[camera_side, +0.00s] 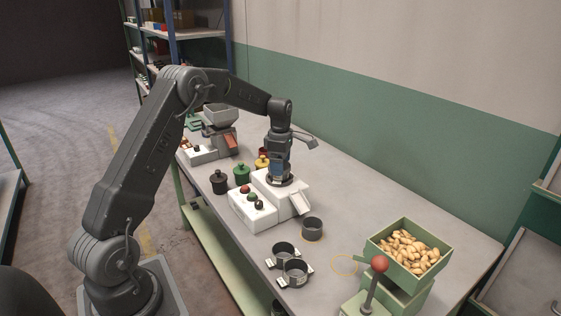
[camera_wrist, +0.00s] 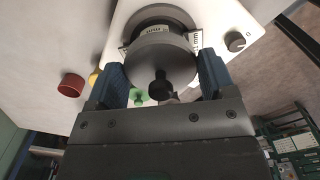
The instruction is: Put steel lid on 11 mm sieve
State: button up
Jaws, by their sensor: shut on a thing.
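In the wrist view my gripper (camera_wrist: 162,78) has its blue fingers on either side of the grey steel lid (camera_wrist: 152,60), shut on its rim. The lid's black knob (camera_wrist: 160,86) faces the camera. Just beyond the lid is the dark round sieve (camera_wrist: 165,13) on the white machine. A label (camera_wrist: 196,38) beside it ends in "mm"; its number is not clear. In the side view my gripper (camera_side: 279,170) points down over the sieve (camera_side: 280,182) on the white machine (camera_side: 268,186). The lid is mostly hidden there; I cannot tell whether it touches the sieve.
Black (camera_side: 220,183), green (camera_side: 242,174) and yellow (camera_side: 262,163) knobbed lids stand behind the machine. A loose grey ring (camera_side: 312,229), labelled ring holders (camera_side: 294,272), a green bin of nuts (camera_side: 440,262) and a red-balled lever (camera_side: 379,264) are in front. Bare table lies right of the machine.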

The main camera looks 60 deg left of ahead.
dwell(0.3)
jog(key=o, duration=0.9)
jog(key=shift+r, duration=3.5)
